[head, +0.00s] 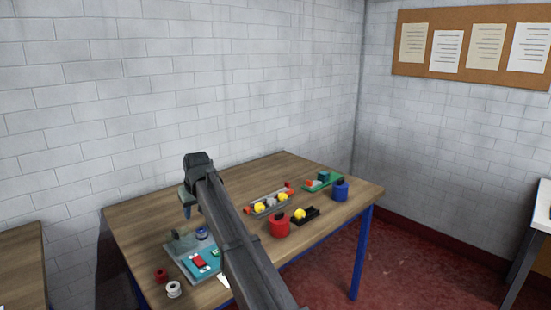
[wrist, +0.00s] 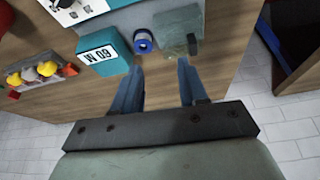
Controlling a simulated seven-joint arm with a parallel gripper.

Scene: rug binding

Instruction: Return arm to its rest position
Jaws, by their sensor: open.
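My gripper (head: 187,203) hangs above the left part of the wooden table (head: 140,225) in the head view, at the end of my raised dark arm. In the wrist view its two blue fingers (wrist: 158,88) are spread apart, with only bare wood showing between them. The gripper holds nothing. A blue-rimmed spool (wrist: 143,42) and a translucent greenish block (wrist: 179,36) lie beyond the fingertips, apart from them. My arm hides part of the table middle in the head view.
A grey tray (head: 181,262) with teal and red pieces lies at front left, near a red spool (head: 161,275) and a white spool (head: 174,289). A red container (head: 280,226), blue container (head: 340,191), grey rack (head: 262,213) and green tray (head: 323,184) stand rightward. A brick wall rises behind.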

